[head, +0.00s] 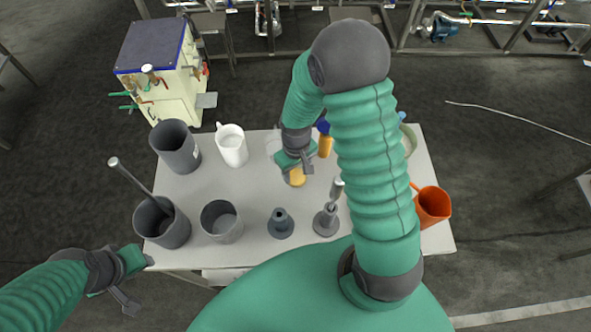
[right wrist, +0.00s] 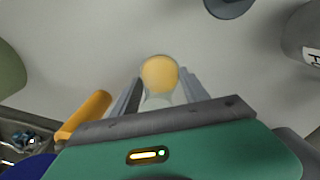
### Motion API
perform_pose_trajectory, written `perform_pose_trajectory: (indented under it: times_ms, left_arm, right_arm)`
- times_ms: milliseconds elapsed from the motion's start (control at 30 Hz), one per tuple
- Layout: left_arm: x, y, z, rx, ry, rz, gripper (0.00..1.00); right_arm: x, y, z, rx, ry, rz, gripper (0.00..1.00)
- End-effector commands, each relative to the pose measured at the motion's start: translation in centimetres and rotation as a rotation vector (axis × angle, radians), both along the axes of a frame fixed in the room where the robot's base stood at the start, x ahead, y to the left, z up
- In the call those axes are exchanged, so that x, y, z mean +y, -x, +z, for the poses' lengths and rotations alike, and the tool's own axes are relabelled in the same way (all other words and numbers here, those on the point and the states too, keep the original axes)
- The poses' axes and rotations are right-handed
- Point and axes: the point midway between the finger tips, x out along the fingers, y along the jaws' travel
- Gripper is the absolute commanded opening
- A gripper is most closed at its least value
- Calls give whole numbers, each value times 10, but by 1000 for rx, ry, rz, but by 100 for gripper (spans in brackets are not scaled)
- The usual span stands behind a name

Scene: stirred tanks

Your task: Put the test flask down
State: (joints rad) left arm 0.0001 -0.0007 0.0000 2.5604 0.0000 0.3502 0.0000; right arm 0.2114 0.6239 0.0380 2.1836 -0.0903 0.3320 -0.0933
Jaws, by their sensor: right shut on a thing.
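The test flask (head: 297,177) has yellow-orange contents and shows over the middle of the white table (head: 255,185). My right gripper (head: 300,163) is shut on it. In the right wrist view the flask's round yellow part (right wrist: 160,74) sits between the two grey fingers, with clear glass around it. The table's pale surface lies behind it; I cannot tell whether the flask touches the table. My left gripper (head: 124,301) is low at the left, off the table's front left corner, and seems empty. Its fingers are too small to judge.
A yellow bottle with a blue cap (head: 324,145) stands close behind the flask. An orange jug (head: 432,207) is at the right. Bare table lies left of the flask.

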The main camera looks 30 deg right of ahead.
Motion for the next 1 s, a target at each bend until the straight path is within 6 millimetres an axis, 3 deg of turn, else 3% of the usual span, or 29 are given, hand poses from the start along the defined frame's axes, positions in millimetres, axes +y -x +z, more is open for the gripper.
perform_pose_trajectory:
  times_ms: [233, 267, 400, 767, 867, 1000]
  left_arm:
    - [0, 0, 0, 0, 0, 0, 36]
    - [0, 0, 0, 0, 0, 0, 36]
    - [0, 0, 0, 0, 0, 0, 36]
    - [0, 0, 0, 0, 0, 0, 36]
    - [0, 0, 0, 0, 0, 0, 36]
    - [0, 0, -1, 0, 0, 0, 36]
  right_arm:
    - [1, -4, -4, 1, 1, 1, 9]
    - [1, -4, -4, 1, 1, 1, 57]
    - [0, -3, -4, 0, 0, 1, 75]
    - [0, -4, 2, -2, 1, 0, 75]
    - [0, -4, 18, -5, 1, 0, 75]
    - [0, -4, 55, -7, 2, 0, 75]
